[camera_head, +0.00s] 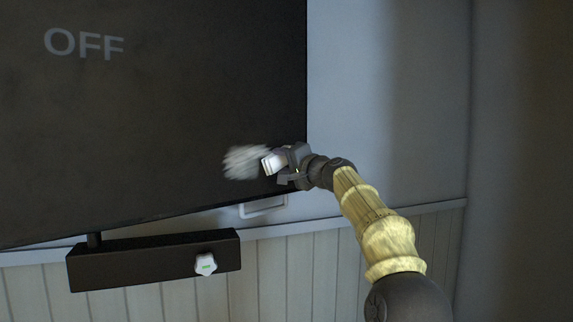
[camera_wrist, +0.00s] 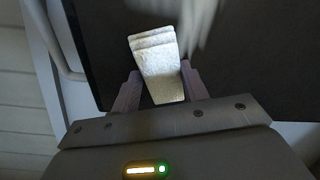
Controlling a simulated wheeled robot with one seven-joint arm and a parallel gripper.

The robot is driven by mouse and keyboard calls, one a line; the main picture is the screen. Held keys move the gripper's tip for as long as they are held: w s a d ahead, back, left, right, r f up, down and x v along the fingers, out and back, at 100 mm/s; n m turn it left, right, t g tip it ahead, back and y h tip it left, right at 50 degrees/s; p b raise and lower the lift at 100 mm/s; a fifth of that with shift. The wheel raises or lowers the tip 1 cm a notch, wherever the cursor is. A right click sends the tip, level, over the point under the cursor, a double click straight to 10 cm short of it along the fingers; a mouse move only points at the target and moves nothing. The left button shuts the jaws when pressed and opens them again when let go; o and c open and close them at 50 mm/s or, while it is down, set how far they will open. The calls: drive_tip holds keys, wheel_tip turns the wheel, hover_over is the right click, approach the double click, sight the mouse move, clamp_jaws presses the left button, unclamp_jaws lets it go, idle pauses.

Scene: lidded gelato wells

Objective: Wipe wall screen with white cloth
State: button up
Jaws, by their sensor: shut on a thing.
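The wall screen (camera_head: 150,130) is large and dark, shows "OFF" at its upper left, and fills the left of the head view. My gripper (camera_head: 281,165) is at the screen's lower right corner. It is shut on the white cloth (camera_head: 272,162), a small folded pad that points left. In the wrist view, the cloth (camera_wrist: 157,68) stands between the two fingers of my gripper (camera_wrist: 160,88), over the dark screen (camera_wrist: 245,75). A pale streaky smudge (camera_head: 243,162) shows on the screen just left of the cloth. Whether the cloth touches the screen, I cannot tell.
A black bar (camera_head: 130,262) hangs below the screen, with a white knob-like piece (camera_head: 205,264) with a green mark on it. A white bracket (camera_head: 263,208) shows under the screen's lower edge. Bare wall (camera_head: 400,110) lies to the right, above pale panelling (camera_head: 300,270).

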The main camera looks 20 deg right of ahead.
sight(273, 162)
drive_tip(key=shift+s+a+b, duration=0.25)
drive_tip(key=shift+a+b, duration=0.1)
drive_tip(key=shift+a, duration=0.35)
drive_tip(key=shift+s+a+b, duration=0.25)
drive_tip(key=shift+a+b, duration=0.05)
drive_tip(key=shift+a, duration=0.4)
drive_tip(key=shift+a, duration=0.15)
drive_tip(key=shift+s+a+b, duration=0.4)
drive_tip(key=shift+a+b, duration=0.05)
drive_tip(key=shift+a, duration=0.3)
drive_tip(key=shift+s+a+b, duration=0.35)
drive_tip(key=shift+a+b, duration=0.1)
drive_tip(key=shift+a, duration=0.25)
drive_tip(key=shift+s+a+b, duration=0.25)
drive_tip(key=shift+s+a, duration=0.05)
drive_tip(key=shift+a, duration=0.55)
drive_tip(key=shift+s+a+b, duration=0.25)
drive_tip(key=shift+s+a, duration=0.05)
drive_tip(key=shift+a, duration=0.5)
drive_tip(key=shift+s+a+b, duration=0.25)
drive_tip(key=shift+s+a, duration=0.1)
drive_tip(key=shift+a, duration=0.4)
drive_tip(key=shift+s+a+b, duration=0.25)
drive_tip(key=shift+s+a, duration=0.05)
drive_tip(key=shift+a, duration=0.6)
